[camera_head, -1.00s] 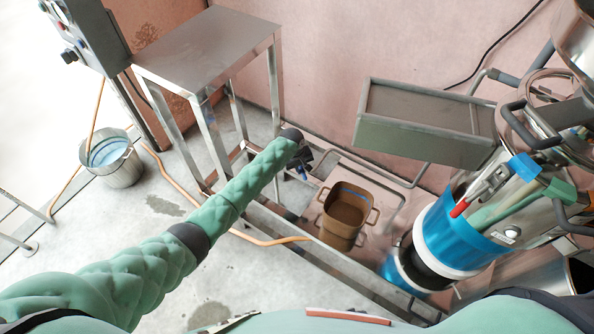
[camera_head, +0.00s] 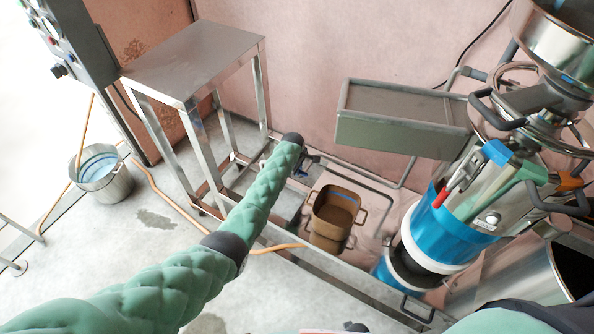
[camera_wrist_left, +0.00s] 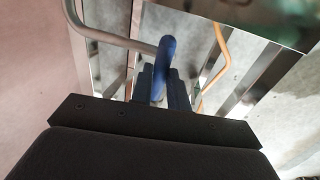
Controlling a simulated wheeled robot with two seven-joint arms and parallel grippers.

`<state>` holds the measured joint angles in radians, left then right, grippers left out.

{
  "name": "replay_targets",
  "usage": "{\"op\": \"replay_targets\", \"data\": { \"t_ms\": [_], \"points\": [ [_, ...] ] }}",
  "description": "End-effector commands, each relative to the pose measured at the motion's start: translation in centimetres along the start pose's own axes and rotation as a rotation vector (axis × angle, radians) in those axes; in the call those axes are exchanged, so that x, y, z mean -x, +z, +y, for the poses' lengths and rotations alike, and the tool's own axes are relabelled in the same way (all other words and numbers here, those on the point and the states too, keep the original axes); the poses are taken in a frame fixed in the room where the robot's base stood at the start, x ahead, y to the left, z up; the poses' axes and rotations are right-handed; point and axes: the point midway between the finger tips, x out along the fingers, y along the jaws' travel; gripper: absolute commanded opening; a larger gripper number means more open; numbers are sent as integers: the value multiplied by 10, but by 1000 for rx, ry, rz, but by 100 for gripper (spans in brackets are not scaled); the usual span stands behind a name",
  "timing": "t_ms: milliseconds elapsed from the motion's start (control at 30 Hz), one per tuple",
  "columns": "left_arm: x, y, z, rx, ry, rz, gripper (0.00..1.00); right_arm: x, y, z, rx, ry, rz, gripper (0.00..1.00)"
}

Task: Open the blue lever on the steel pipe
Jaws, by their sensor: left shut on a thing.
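The blue lever (camera_wrist_left: 166,58) stands at the centre of the left wrist view, in front of a bent steel pipe (camera_wrist_left: 110,38). My left gripper (camera_wrist_left: 162,88) is shut on the lever, with its dark fingers on both sides of it. In the head view my left gripper (camera_head: 304,165) is by the pipework behind the brown pot, and my forearm hides part of it. Only a small bit of blue shows there. My right gripper is not in view.
A brown two-handled pot (camera_head: 335,212) stands close to the left gripper. A steel table (camera_head: 192,60) is at the back left, and a steel bucket (camera_head: 104,175) with an orange hose is on the floor. A grey trough (camera_head: 402,136) and a blue-banded machine (camera_head: 440,228) stand to the right.

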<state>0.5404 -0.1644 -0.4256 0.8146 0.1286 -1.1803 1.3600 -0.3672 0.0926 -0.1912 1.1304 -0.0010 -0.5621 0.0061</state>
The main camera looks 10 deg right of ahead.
Motion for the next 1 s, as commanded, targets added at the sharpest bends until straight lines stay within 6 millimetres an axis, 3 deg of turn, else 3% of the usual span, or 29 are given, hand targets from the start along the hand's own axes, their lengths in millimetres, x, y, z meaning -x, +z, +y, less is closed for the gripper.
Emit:
{"op": "replay_targets", "data": {
  "t_ms": [467,500,600,1000],
  "points": [
    [2,-2,3,16,4,6,0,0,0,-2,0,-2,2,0],
    [2,-2,3,16,4,6,19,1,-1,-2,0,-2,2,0],
    [2,-2,3,15,4,5,38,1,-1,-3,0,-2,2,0],
    [4,0,1,15,1,3,39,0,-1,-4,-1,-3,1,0]
  ]
}}
